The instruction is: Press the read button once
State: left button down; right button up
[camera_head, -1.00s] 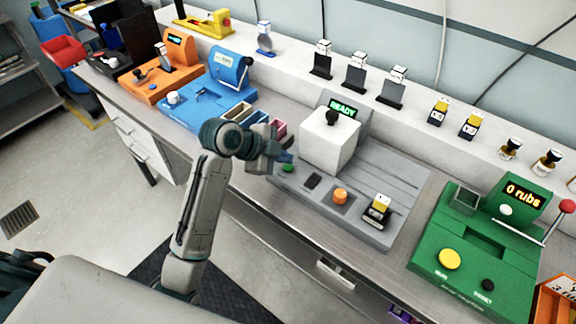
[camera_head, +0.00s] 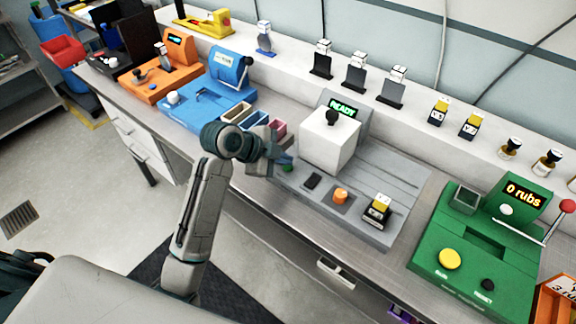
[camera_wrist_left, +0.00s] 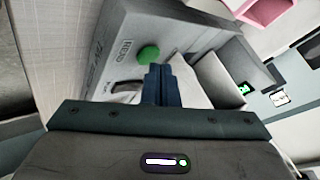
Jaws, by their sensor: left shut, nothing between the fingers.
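The green button (camera_head: 288,168) sits at the front left of the grey module (camera_head: 385,165). In the left wrist view the green button (camera_wrist_left: 148,55) stands beside printed letters that look like READ. The module's small screen (camera_head: 343,108) shows READY in green. My left gripper (camera_head: 285,159) is shut and empty, its blue fingertips just above and beside the green button. In the left wrist view the shut fingertips (camera_wrist_left: 160,70) are right by the button; I cannot tell whether they touch it. My right gripper is not in view.
A white block with a black knob (camera_head: 330,140) stands on the module close to my gripper. An orange button (camera_head: 341,196) and a yellow-and-black part (camera_head: 377,209) are to its right. Small coloured bins (camera_head: 256,120) stand behind the gripper. A green machine (camera_head: 470,260) is at the right.

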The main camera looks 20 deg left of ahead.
aim_at(284, 168)
pick_arm(q)
jog(key=shift+f, duration=0.4)
dwell(0.6)
jog(key=shift+r, duration=0.1)
jog(key=shift+r+p, duration=0.7)
jog(key=shift+p, duration=0.05)
notch_tip(284, 168, up, 5)
jog(key=p, duration=0.5)
jog(key=shift+r, duration=0.1)
dwell(0.7)
